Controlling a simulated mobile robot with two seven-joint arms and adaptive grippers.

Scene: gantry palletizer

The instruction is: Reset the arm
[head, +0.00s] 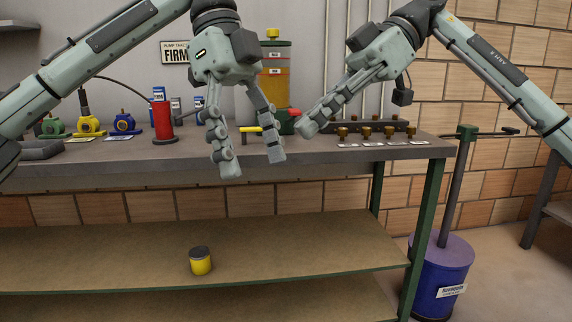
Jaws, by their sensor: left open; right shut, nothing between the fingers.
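My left gripper (254,165) hangs in the upper middle of the head view with its fingers spread and pointing down. It is empty, in front of the grey workbench (330,158). My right gripper (308,125) is to its right, tilted down and to the left. Its fingers are together with nothing between them, and it appears in front of the bench top's back part. Both arms come in from the upper corners.
Green, yellow and blue devices (88,124) and a red cylinder (163,121) stand on the bench at left. A layered dispenser (275,75) and brass-topped fittings (365,132) stand behind the grippers. A yellow can (201,261) sits on the lower shelf (120,260). A blue drum (440,270) stands at right.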

